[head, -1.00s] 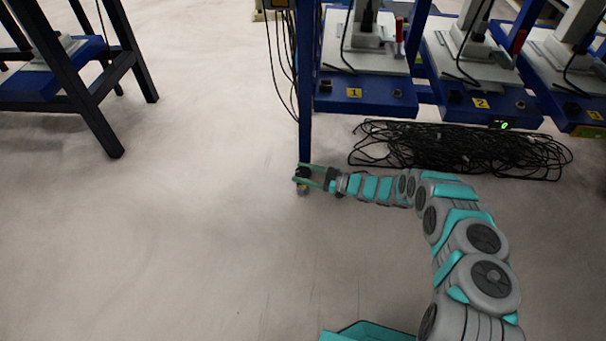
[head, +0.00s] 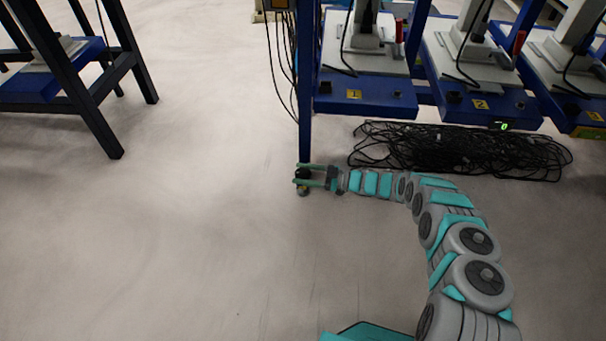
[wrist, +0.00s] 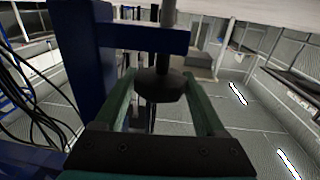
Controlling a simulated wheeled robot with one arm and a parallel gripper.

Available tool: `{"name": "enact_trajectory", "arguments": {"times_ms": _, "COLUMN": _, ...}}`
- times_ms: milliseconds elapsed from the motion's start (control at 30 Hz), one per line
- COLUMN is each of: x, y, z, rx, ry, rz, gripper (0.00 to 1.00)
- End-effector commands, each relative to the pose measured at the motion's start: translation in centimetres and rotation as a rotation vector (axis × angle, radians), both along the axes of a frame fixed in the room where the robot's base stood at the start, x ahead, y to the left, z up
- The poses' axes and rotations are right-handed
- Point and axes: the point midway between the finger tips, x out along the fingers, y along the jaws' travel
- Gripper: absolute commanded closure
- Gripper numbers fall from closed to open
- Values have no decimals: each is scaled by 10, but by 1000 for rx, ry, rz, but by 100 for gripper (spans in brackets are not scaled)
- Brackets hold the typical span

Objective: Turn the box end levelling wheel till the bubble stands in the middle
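The levelling wheel is a dark faceted knob on a grey upright stem in the wrist view (wrist: 160,85). It sits at the foot of the blue leg (head: 305,135), under a blue bracket. My gripper (head: 303,175) reaches it from the right in the head view. In the wrist view its two green fingers (wrist: 160,90) lie along the wheel's left and right sides, with no clear gap. In the head view the wheel is small and partly hidden by the fingers.
A tangle of black cable (head: 455,150) lies on the floor behind my arm. Loose cables hang left of the leg. A dark blue stand (head: 100,130) is at left; open floor lies between.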

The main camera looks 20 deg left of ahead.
Motion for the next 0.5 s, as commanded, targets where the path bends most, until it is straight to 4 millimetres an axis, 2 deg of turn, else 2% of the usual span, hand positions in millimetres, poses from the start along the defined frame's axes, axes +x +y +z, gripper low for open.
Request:
{"name": "enact_trajectory", "arguments": {"times_ms": 33, "x": 0, "y": 0, "z": 0, "rx": 0, "ry": 0, "rz": 0, "gripper": 21}}
{"name": "enact_trajectory", "arguments": {"times_ms": 200, "x": 0, "y": 0, "z": 0, "rx": -1, "ry": 0, "rz": 0, "gripper": 3}}
{"name": "enact_trajectory", "arguments": {"times_ms": 500, "x": 0, "y": -3, "z": 0, "rx": -1, "ry": 0, "rz": -1, "gripper": 3}}
